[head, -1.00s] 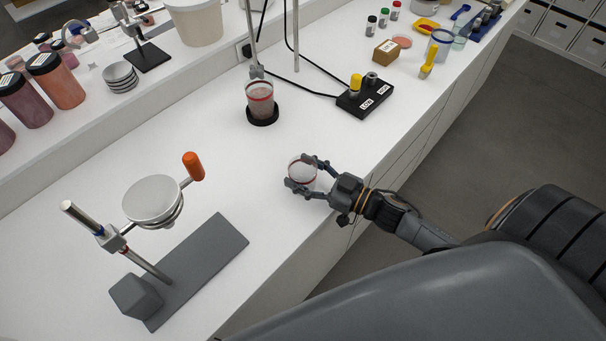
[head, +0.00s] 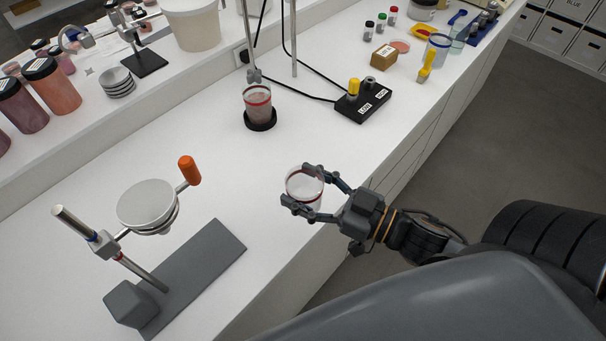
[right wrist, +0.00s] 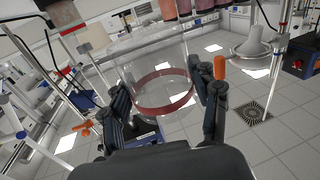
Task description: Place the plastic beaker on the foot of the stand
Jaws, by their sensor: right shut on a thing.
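The plastic beaker (head: 301,184) is clear with a red band and looks empty. My right gripper (head: 306,189) is shut around its sides near the counter's front edge, holding it roughly upright. It seems to be above the counter. In the right wrist view the beaker (right wrist: 160,88) sits between the two dark fingers (right wrist: 165,100). The stand is at the lower left in the head view, with a flat grey rectangular foot (head: 200,268), a slanting rod, a round metal plate (head: 147,205) and an orange handle (head: 189,170). The foot's bare part is clear. My left gripper is not visible.
A beaker of reddish contents (head: 257,106) stands on a black round base behind. A black control box (head: 362,103) with cables is to its right. The plate and handle overhang the counter left of my gripper. The white counter (head: 235,185) between is free.

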